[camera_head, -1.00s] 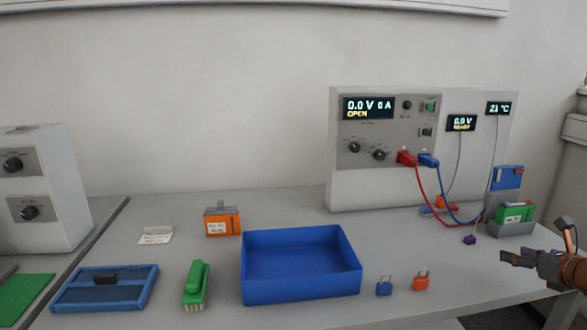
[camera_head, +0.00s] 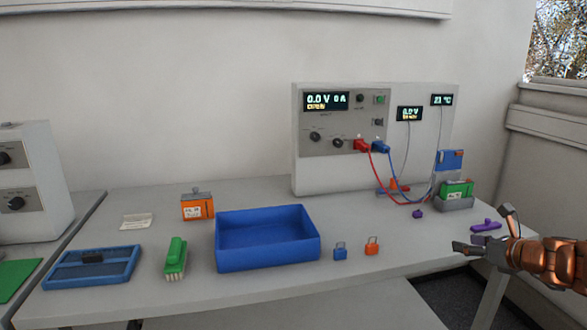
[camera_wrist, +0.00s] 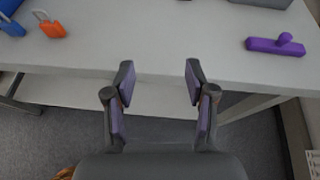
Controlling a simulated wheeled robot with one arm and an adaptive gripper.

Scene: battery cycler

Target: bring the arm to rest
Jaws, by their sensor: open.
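My gripper (camera_head: 462,246) is at the right in the head view, in front of the table's right end. In the wrist view my gripper (camera_wrist: 160,80) has its two fingers spread apart with nothing between them. The fingertips overlap the table's front edge (camera_wrist: 150,78) in that view, with the floor showing below. My orange arm reaches in from the right edge of the head view.
A purple handled piece (camera_head: 485,226) lies near the gripper, also in the wrist view (camera_wrist: 275,46). A blue padlock (camera_head: 340,251) and an orange padlock (camera_head: 372,246) stand beside a blue bin (camera_head: 268,255). The cycler (camera_head: 325,175), with red and blue leads, stands behind.

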